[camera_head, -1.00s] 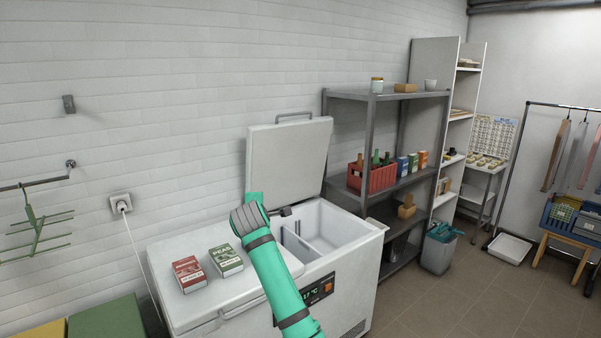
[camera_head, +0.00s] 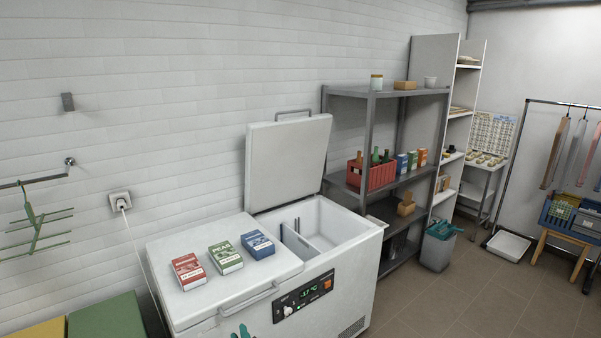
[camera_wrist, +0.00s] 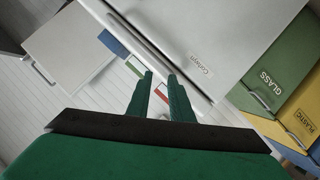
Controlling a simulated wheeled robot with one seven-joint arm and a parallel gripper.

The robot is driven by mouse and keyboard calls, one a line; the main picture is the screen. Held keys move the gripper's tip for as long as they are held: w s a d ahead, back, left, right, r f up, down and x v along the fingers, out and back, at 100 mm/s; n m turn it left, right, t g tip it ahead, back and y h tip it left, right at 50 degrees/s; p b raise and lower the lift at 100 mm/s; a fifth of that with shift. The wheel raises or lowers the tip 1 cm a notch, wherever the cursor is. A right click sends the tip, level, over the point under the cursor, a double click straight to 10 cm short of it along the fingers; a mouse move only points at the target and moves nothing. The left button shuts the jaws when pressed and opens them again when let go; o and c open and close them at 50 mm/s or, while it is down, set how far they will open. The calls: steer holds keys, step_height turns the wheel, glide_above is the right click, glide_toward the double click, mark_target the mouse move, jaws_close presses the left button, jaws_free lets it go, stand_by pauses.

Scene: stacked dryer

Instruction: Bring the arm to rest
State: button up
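My gripper (camera_head: 241,333) shows only by its green fingertips at the bottom edge of the head view, in front of the freezer's front face. In the wrist view my gripper (camera_wrist: 160,74) has its two fingers apart with nothing between them, so it is open and empty. The rest of my arm is out of the head view. The white chest freezer (camera_head: 225,303) has its right lid (camera_head: 288,160) raised and its left lid closed. A red box (camera_head: 188,271), a green box (camera_head: 225,257) and a blue box (camera_head: 257,244) lie in a row on the closed lid.
Green (camera_head: 108,318) and yellow (camera_head: 42,331) bins stand left of the freezer; the wrist view shows them labelled glass and plastic. A grey shelf (camera_head: 365,93) stands right of the freezer. A green drying rack (camera_head: 38,232) juts from the left wall.

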steer(key=s+d+f+m+h, duration=0.1)
steer(key=s+d+f+m, duration=0.2)
steer(key=s, duration=0.7)
steer(key=s+d+f+m+t+h, duration=0.1)
steer(key=s+d+f+m, duration=0.15)
steer(key=s, duration=0.65)
steer(key=s+d+f+m+h, duration=0.1)
steer(key=s+d+f+m, duration=0.2)
steer(key=s, duration=0.7)
steer(key=s+d+r+m, duration=0.1)
steer(key=s+d+r, duration=0.2)
steer(key=s, duration=0.4)
steer(key=s+d+r+h, duration=0.1)
steer(key=s+d+r, duration=0.2)
steer(key=s, duration=0.5)
steer(key=s+d+r+m, duration=0.1)
steer(key=s+d+r, duration=0.2)
steer(key=s, duration=0.5)
steer(key=shift+d+r+m+t+h, duration=0.2)
steer(key=shift+d+m+t+h, duration=0.1)
steer(key=shift+m+t, duration=0.1)
